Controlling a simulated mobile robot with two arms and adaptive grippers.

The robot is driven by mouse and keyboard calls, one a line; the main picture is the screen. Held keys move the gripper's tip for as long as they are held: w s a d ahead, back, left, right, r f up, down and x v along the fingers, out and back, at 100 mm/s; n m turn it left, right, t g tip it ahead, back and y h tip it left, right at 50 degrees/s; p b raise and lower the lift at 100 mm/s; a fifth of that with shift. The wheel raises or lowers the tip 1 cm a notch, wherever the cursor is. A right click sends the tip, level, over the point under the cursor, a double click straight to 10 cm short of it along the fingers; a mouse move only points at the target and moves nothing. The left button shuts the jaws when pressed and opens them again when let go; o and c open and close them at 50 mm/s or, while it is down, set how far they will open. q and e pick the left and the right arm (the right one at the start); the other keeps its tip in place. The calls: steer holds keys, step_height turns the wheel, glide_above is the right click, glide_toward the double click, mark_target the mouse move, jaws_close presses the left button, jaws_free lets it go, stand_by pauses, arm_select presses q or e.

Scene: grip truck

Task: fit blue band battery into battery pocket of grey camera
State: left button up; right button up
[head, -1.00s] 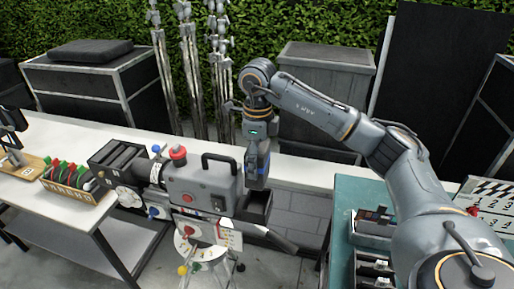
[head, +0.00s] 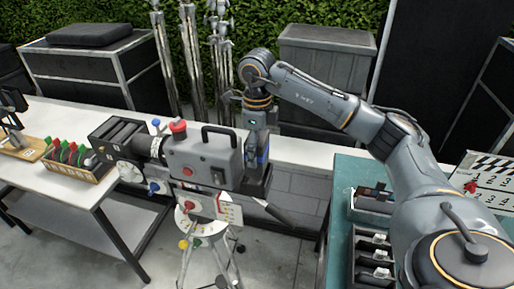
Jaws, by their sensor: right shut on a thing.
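The grey camera (head: 205,160) stands on a tripod in the middle, with a black top handle and a red knob. Its battery pocket (head: 257,186) is the dark open box on the camera's right end. My right gripper (head: 257,135) points down over that pocket and is shut on the blue band battery (head: 262,157). The battery is upright, its lower end at the pocket's mouth. How deep it sits, and whether it touches the walls, I cannot tell. My left gripper is not in view.
A white table (head: 50,175) at left bears a wooden rack (head: 75,172) of red and green items. A teal table (head: 345,200) at right bears dark trays (head: 370,250) and a clapperboard (head: 485,185). Light stands and cases stand behind, before a hedge.

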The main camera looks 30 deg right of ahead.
steer(key=shift+w+d+f, duration=0.1)
steer(key=shift+w+d, duration=0.1)
steer(key=shift+w, duration=0.05)
steer(key=shift+s, duration=0.1)
steer(key=shift+s+a, duration=0.1)
steer(key=shift+a, duration=0.05)
steer(key=shift+f+b, duration=0.15)
steer(key=shift+b, duration=0.3)
steer(key=shift+f, duration=0.35)
steer(key=shift+f+b, duration=0.2)
steer(key=shift+b, duration=0.2)
stand_by(0.3)
steer(key=shift+f+b, duration=1.55)
steer(key=shift+f, duration=0.5)
steer(key=o, duration=1.6)
